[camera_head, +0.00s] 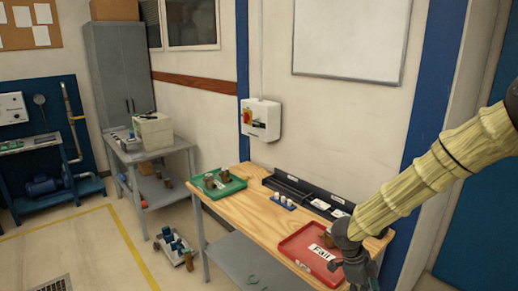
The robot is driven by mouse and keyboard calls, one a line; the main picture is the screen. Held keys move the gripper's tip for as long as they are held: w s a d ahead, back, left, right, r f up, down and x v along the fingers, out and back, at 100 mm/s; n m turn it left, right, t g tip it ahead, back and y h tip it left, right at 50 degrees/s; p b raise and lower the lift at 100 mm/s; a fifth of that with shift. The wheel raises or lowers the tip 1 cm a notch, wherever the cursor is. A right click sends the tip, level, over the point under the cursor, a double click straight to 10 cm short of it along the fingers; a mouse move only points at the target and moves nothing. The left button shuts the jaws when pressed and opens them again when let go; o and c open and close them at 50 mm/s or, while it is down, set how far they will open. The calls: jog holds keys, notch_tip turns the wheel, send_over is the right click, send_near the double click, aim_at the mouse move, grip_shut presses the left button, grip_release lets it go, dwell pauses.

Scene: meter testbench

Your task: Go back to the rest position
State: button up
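My gripper (352,262) is dark grey and hangs at the end of my arm in its pale yellow sleeve, at the lower right of the head view. It is over the right side of a red tray (296,244) labelled "Fail". A small brown part (327,240) shows in the tray, just left of the gripper and partly covered by it. I cannot tell whether the two touch. The fingers are too small and dark to show whether they are open or shut.
The wooden workbench (255,222) also bears a green tray (216,184) with brown parts, a black test rack (300,195) and a small blue holder (283,202) with white pieces. A wall switch box (260,119) is behind it. A small wheeled device (174,246) stands on the floor.

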jog(key=s+f+n+t+b, duration=0.1)
jog(key=s+f+n, duration=0.25)
jog(key=f, duration=0.25)
jog(key=s+f+n+t+h, duration=0.1)
jog(key=s+f+n+t, duration=0.15)
jog(key=f+n, duration=0.35)
jog(key=s+f+n+t+b, duration=0.1)
jog(key=s+f+n, duration=0.3)
jog(key=f, duration=0.3)
jog(key=s+a+f+n+g+y, duration=0.1)
jog(key=s+a+f+n, duration=0.1)
jog(key=s, duration=0.5)
jog(key=s+a+f+n+g+y+b, duration=0.1)
jog(key=s+a+f+n+y, duration=0.1)
jog(key=s, duration=0.6)
jog(key=s+a+f+n+g+y, duration=0.1)
jog(key=s+a+f+n+y, duration=0.1)
jog(key=s+a+f+n, duration=0.2)
jog(key=s+f+n, duration=0.1)
jog(key=s+n, duration=0.2)
jog(key=shift+s+a+f, duration=0.2)
jog(key=shift+s, duration=0.15)
